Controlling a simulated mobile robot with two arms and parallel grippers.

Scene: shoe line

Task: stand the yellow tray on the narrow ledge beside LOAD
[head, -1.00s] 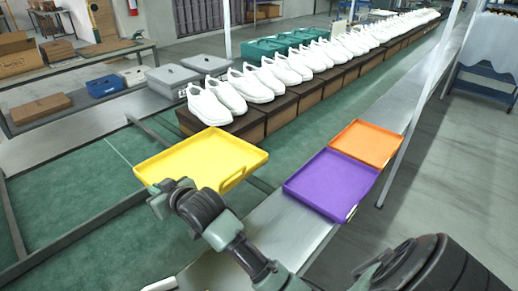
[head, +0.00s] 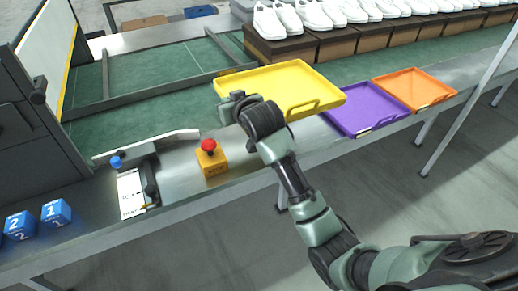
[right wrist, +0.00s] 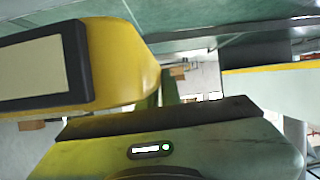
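The yellow tray (head: 285,85) is held up above the metal ledge (head: 180,168) along the front of the green belt in the head view, roughly level, its open side up. My right gripper (head: 238,105) is shut on the tray's near left edge. In the right wrist view, a yellow surface (right wrist: 125,60), apparently the tray, fills the upper left close to the gripper; the grip itself is not clear there. I cannot read a LOAD label in either view. My left gripper is not in view.
A purple tray (head: 366,108) and an orange tray (head: 415,90) lie on the ledge to the right. A yellow box with a red button (head: 211,160), a white sheet (head: 131,194) and blue numbered cubes (head: 56,212) are left. White shoes (head: 335,14) on brown boxes line the belt.

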